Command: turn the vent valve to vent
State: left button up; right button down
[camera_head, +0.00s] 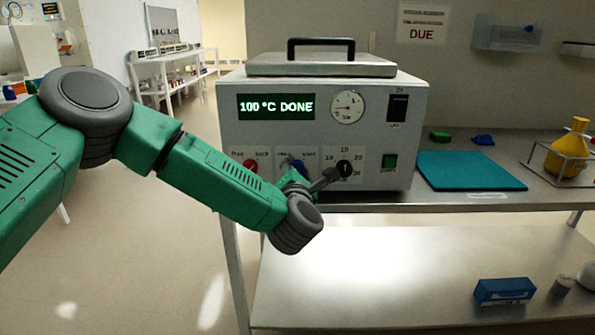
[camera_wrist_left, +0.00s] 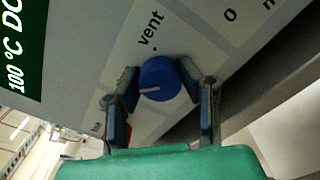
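The vent valve is a blue knob (camera_wrist_left: 160,78) on the front panel of the grey autoclave (camera_head: 330,108). In the left wrist view its white pointer line lies toward the picture's left, not at the dot by the printed word "vent". In the head view the knob (camera_head: 298,165) is partly hidden behind my arm. My left gripper (camera_wrist_left: 158,84) has one finger on each side of the knob, with the fingertips appearing to touch it. In the head view the left gripper (camera_head: 312,180) is at the panel's lower middle. My right gripper is not in view.
A red knob (camera_head: 251,167) is left of the valve, and a black dial (camera_head: 345,168) and green button (camera_head: 389,161) are right of it. The display reads "100 °C DONE". A teal mat (camera_head: 470,170) lies on the bench to the right.

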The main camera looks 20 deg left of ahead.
pick_arm(q)
jog(key=shift+d, duration=0.1)
jog(key=shift+c, duration=0.9)
